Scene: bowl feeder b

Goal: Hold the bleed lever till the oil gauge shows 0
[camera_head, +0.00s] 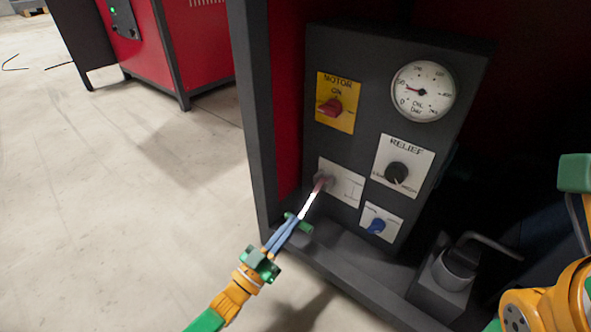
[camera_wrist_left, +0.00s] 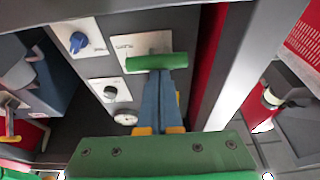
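The bleed lever (camera_head: 312,200) sticks out from the lower left of the dark control panel as a pale rod with a reddish base. A green crossbar (camera_wrist_left: 150,63) sits across its outer end. My left gripper (camera_head: 297,222) has its blue fingers close together at this crossbar and appears shut on it; the exact contact is partly hidden. In the left wrist view the fingers (camera_wrist_left: 160,90) run up to the bar. The oil gauge (camera_head: 422,91) is at the panel's upper right. Its needle points left, a little above the 0 mark. My right gripper's fingers are not visible.
The panel has a yellow motor plate with a red switch (camera_head: 331,107), a black relief knob (camera_head: 396,173) and a blue knob (camera_head: 376,226). A grey frame post (camera_head: 256,120) stands left of it. A dark block with a bent rod (camera_head: 452,270) is lower right. Open floor lies left.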

